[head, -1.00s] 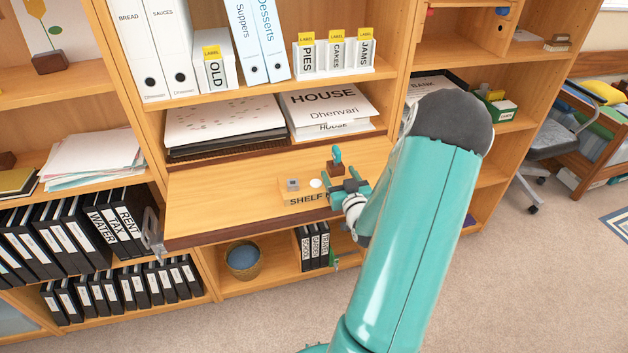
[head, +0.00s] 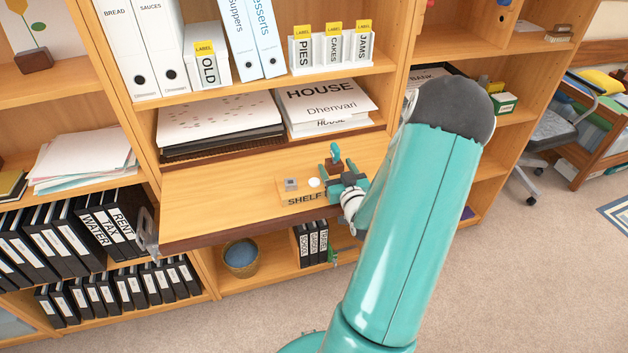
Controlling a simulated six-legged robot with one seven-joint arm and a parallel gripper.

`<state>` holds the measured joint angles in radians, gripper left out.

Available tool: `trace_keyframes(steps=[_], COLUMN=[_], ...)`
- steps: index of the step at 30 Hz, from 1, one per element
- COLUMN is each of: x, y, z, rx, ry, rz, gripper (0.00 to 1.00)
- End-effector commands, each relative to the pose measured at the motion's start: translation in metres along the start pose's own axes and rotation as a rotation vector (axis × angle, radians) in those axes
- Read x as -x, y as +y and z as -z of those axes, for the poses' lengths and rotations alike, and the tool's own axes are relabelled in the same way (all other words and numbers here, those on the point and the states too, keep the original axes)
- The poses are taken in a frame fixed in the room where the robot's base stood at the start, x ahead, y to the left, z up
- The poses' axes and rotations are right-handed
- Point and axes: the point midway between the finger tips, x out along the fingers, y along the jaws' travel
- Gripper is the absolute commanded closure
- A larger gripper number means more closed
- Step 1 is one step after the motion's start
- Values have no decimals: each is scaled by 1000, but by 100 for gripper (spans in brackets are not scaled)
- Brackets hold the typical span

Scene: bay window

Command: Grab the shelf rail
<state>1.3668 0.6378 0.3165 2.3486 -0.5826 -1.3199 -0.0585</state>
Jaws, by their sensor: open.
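The shelf rail (head: 297,198) is a light wooden piece lettered "SHELF", with the rest of its label hidden behind my gripper. It lies near the front of the fold-down shelf (head: 215,205). A small grey block (head: 291,184) and a white disc (head: 314,183) show at its top. My gripper (head: 336,170) is open at the rail's right end. A small dark brown piece with a teal loop (head: 336,152) shows between or just behind the fingers. Whether the fingers touch the rail or this piece I cannot tell.
White binders (head: 148,45) and labelled boxes stand on the shelf above. Papers and a "HOUSE" stack (head: 325,97) lie behind the fold-down shelf. A basket (head: 241,258) and black binders sit below. The carpet at right is clear, with a chair (head: 545,135) beyond.

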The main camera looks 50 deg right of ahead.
Motion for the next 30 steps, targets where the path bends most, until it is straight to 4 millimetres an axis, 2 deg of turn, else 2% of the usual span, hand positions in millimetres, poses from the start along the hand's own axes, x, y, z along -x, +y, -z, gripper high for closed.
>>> trace_keyframes(steps=[2,9,12,23,30], x=[0,0,0,-3,-10], y=[0,0,0,0,-2], z=[0,0,0,2,14], rx=[0,0,0,0,4], ry=[0,0,0,4,6], rz=[0,0,0,1,3], gripper=[36,84,100,100,100])
